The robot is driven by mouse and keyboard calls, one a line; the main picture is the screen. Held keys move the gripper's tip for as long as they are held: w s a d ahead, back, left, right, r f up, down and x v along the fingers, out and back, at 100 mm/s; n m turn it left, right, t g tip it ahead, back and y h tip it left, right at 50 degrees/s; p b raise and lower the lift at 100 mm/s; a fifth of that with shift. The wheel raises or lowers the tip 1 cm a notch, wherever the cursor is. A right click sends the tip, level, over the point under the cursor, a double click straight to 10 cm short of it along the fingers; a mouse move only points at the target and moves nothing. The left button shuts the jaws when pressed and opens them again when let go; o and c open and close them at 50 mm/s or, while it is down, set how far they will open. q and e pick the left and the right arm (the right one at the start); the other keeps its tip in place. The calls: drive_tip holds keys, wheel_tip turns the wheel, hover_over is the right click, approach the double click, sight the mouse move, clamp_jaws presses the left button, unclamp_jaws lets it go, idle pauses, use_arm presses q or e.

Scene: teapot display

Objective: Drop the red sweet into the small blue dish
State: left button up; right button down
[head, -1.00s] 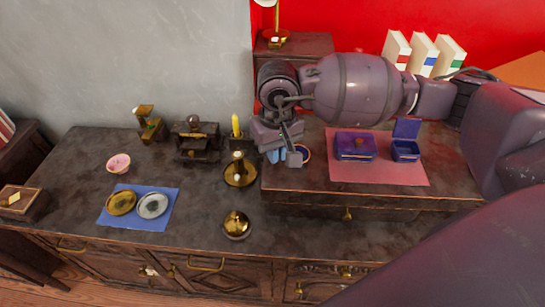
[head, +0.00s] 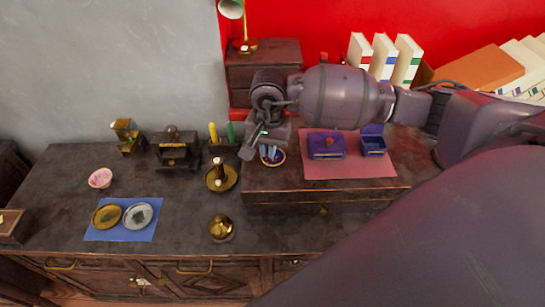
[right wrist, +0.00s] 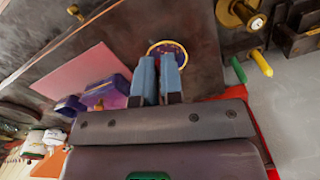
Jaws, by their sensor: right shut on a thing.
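The small blue dish (head: 281,159) with a gold rim stands at the left end of the raised dark wooden top. It also shows in the right wrist view (right wrist: 181,47), just beyond the fingertips. My right gripper (head: 268,155) is over the dish, its blue fingers pointing down. In the right wrist view the fingers (right wrist: 158,62) are close together and overlap the dish's near rim. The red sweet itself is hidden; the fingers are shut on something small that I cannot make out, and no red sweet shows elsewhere. My left gripper is not in view.
A purple box (head: 326,147) and an open blue box (head: 373,146) stand on a pink mat (head: 345,170) right of the dish. A brass candle holder (head: 221,180) stands to the left. A blue mat (head: 125,232) with two plates and a pink bowl (head: 100,178) are farther left.

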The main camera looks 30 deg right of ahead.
sight(279, 160)
drive_tip(key=w+d+m, duration=0.1)
drive_tip(key=d+m, duration=0.1)
drive_tip(key=m, duration=1)
drive_tip(key=w+d+m, duration=0.2)
drive_tip(key=d+m, duration=0.1)
drive_tip(key=m, duration=0.8)
drive_tip(key=shift+d+f+m+p, duration=0.15)
drive_tip(key=shift+d+m+p, duration=0.05)
drive_tip(key=shift+m+p, duration=0.2)
drive_tip(key=shift+f, duration=0.1)
drive_tip(key=shift+f+b, duration=0.3)
drive_tip(key=shift+f, duration=0.1)
wheel_tip(279, 160, down, 4)
drive_tip(key=shift+r+b, duration=0.15)
drive_tip(key=shift+b, duration=0.9)
drive_tip(key=shift+f+b, duration=0.4)
drive_tip(key=shift+f, duration=0.3)
